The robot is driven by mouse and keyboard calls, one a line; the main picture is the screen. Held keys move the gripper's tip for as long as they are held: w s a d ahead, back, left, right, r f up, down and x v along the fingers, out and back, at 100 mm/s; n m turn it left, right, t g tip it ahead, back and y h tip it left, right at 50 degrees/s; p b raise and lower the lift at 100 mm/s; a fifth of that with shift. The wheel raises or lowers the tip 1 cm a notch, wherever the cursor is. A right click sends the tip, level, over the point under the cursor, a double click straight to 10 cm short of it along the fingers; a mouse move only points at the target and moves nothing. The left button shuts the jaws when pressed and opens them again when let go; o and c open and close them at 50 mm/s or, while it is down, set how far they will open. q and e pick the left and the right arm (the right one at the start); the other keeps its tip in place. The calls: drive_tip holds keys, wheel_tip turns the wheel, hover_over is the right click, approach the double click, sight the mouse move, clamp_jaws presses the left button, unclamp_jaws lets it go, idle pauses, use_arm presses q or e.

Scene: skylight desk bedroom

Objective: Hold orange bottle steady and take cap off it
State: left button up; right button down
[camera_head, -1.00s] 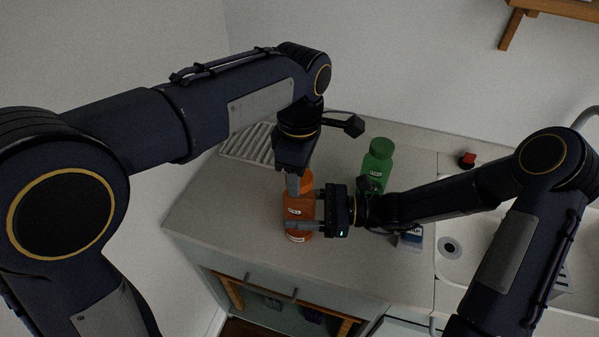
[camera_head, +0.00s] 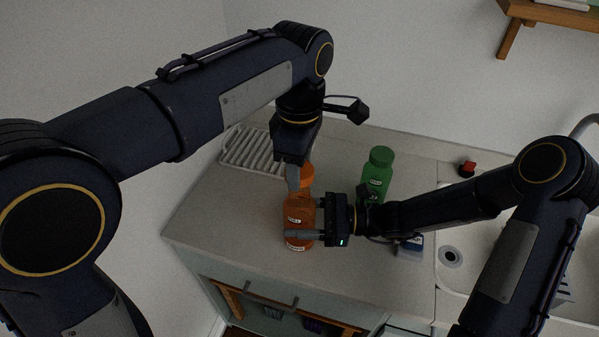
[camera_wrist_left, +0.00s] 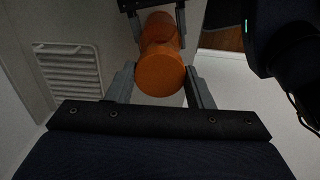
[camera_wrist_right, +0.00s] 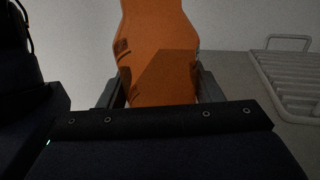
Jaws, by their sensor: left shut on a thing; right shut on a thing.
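The orange bottle (camera_head: 299,213) stands upright on the counter. My right gripper (camera_head: 301,220) is shut around its body from the right; the bottle also fills the space between the fingers in the right wrist view (camera_wrist_right: 160,60). My left gripper (camera_head: 301,182) points down above the bottle and is shut on the orange cap (camera_head: 305,176). In the left wrist view the round cap top (camera_wrist_left: 160,74) sits between the two fingers, with the bottle (camera_wrist_left: 158,28) behind it. The cap appears raised above the bottle's shoulder; I cannot tell whether it still touches the neck.
A green bottle (camera_head: 376,176) stands behind my right gripper. A blue-and-white item (camera_head: 410,246) lies partly under my right forearm. A white ribbed rack (camera_head: 250,150) is at the back left, the sink (camera_head: 480,240) at the right. The counter front left is clear.

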drive_tip(key=shift+c, duration=1.8)
unclamp_jaws()
